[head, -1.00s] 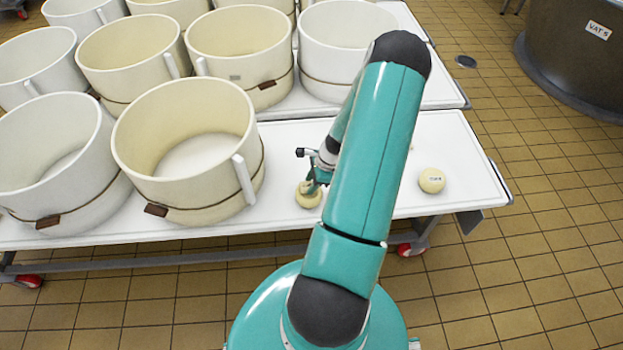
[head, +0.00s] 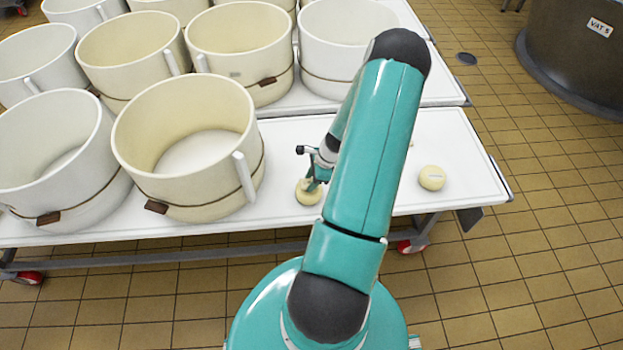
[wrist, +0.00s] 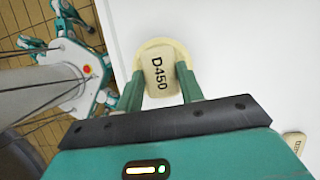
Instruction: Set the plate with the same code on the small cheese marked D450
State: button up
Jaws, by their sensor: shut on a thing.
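My gripper (wrist: 159,74) is shut on a small pale plate (wrist: 158,76) that reads D450 in the wrist view. The plate is over a small round pale-yellow cheese (wrist: 152,45), whose rim shows around its upper end. I cannot tell whether plate and cheese touch. In the head view my gripper (head: 315,183) is at this cheese (head: 307,195), on the white table right of the front vat; the plate is too small to make out there. A second small cheese (head: 432,178) stands to the right, with a pale mark on top that I cannot read.
Several large cream vats (head: 186,150) crowd the left and back of the white table (head: 463,165). Another pale coded piece (wrist: 294,142) is cut off at the wrist view's right edge. A dark vat marked VAT 5 (head: 575,60) stands far right. The table around the second cheese is clear.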

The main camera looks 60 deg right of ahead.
jog(key=shift+f, duration=0.45)
dwell(0.4)
jog(key=o, duration=1.1)
jog(key=shift+c, duration=0.2)
jog(key=shift+r, duration=0.1)
jog(key=v, duration=1.3)
jog(key=shift+s+r, duration=0.2)
jog(key=shift+r, duration=0.05)
jog(key=shift+d, duration=0.1)
